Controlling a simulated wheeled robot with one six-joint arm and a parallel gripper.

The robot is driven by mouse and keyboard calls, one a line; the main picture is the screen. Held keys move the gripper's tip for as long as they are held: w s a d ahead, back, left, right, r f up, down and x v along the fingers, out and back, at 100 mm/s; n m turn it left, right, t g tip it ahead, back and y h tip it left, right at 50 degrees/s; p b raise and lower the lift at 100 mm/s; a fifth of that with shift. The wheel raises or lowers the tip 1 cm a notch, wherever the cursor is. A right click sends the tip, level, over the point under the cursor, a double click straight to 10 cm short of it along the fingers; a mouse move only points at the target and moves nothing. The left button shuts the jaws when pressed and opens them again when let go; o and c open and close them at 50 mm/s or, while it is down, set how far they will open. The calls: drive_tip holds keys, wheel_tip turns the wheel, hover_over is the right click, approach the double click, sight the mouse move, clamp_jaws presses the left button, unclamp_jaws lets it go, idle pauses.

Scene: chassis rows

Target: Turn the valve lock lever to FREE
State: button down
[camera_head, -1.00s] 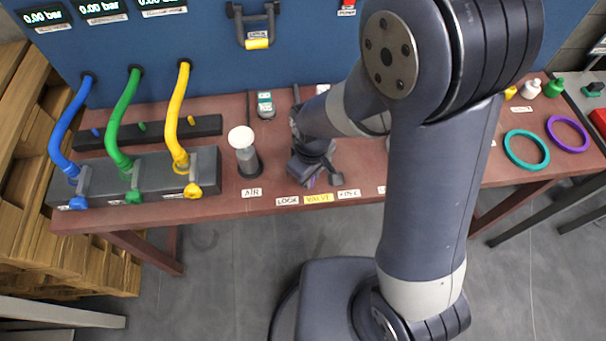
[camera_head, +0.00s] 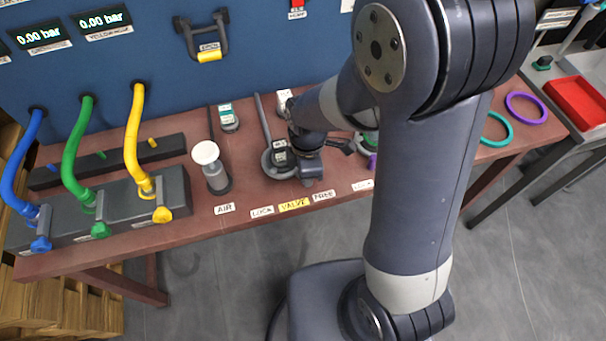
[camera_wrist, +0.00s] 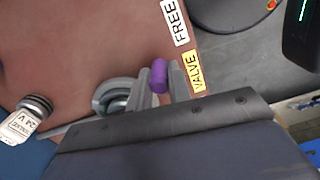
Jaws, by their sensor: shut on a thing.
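A purple knob (camera_wrist: 158,75), seemingly the end of the valve lock lever, sits between the two fingers of my gripper (camera_wrist: 159,90) in the wrist view. The fingers are shut on it. The grey round valve base (camera_wrist: 110,95) is partly hidden behind the fingers. The yellow VALVE label (camera_wrist: 194,72) and white FREE label (camera_wrist: 175,22) lie close by. In the head view my gripper (camera_head: 311,178) is low over the bench, behind the VALVE label (camera_head: 293,204) and FREE label (camera_head: 323,195). The LOCK label (camera_head: 262,211) is to the left. The knob is hidden there.
A white-topped AIR plunger (camera_head: 206,153) stands left of the valve. Blue, green and yellow hoses (camera_head: 133,130) run to a dark block farther left. Teal and purple rings (camera_head: 525,107) lie at the right. A blue panel rises behind the bench.

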drive_tip(key=shift+w, duration=0.15)
idle(0.3)
drive_tip(key=c, duration=1.3)
unclamp_jaws()
drive_tip(key=shift+d, duration=0.1)
wheel_tip(320, 180, up, 11)
